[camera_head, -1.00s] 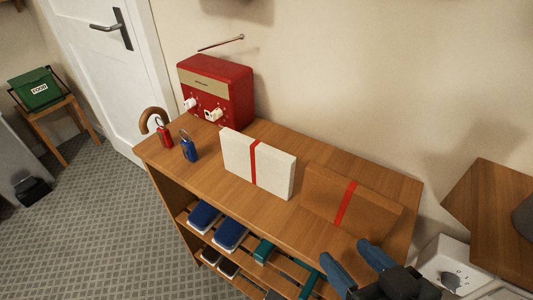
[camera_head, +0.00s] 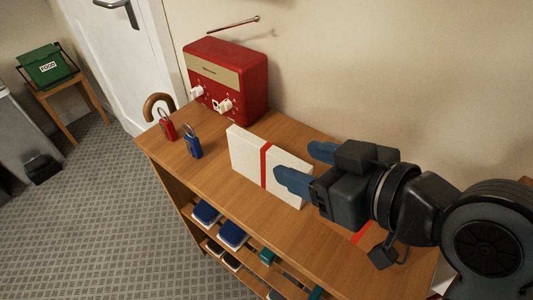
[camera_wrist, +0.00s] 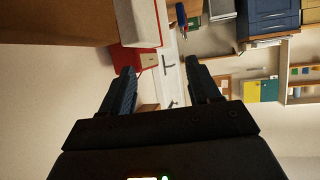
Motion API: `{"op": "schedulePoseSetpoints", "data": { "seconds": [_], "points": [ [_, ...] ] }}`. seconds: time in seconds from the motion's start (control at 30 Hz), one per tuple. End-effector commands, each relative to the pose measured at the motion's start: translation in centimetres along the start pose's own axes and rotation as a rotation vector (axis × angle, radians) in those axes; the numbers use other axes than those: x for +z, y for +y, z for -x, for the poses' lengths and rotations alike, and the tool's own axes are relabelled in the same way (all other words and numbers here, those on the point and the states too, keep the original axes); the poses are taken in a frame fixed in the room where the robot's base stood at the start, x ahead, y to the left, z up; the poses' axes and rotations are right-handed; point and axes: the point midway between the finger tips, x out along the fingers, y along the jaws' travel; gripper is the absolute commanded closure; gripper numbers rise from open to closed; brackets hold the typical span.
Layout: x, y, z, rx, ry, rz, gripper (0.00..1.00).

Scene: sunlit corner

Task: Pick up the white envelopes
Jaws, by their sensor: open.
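The white envelopes (camera_head: 246,157) stand upright as a bundle with a red band on top of the wooden shelf unit. My gripper (camera_head: 297,165) is open and empty at the bundle's right end, covering part of it in the head view. In the wrist view, a white block with a red strip, which looks like the envelopes (camera_wrist: 138,22), is at the top, outside the space between the fingers of my gripper (camera_wrist: 162,85). No contact is clear. The brown envelope bundle is mostly hidden behind my arm; its red band (camera_head: 362,233) shows.
A red radio (camera_head: 240,80) stands at the back left of the shelf top (camera_head: 210,180). The wall runs close behind.

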Motion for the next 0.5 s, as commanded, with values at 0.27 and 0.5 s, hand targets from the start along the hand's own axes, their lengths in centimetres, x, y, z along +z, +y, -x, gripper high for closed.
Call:
{"op": "schedulePoseSetpoints", "data": {
  "seconds": [0.27,0.5],
  "points": [
    [0.0,0.1,-2.3,-0.003,-0.002,0.002,0.38],
    [0.2,0.6,-5.1,-0.004,-0.001,0.002,0.38]
  ]
}}
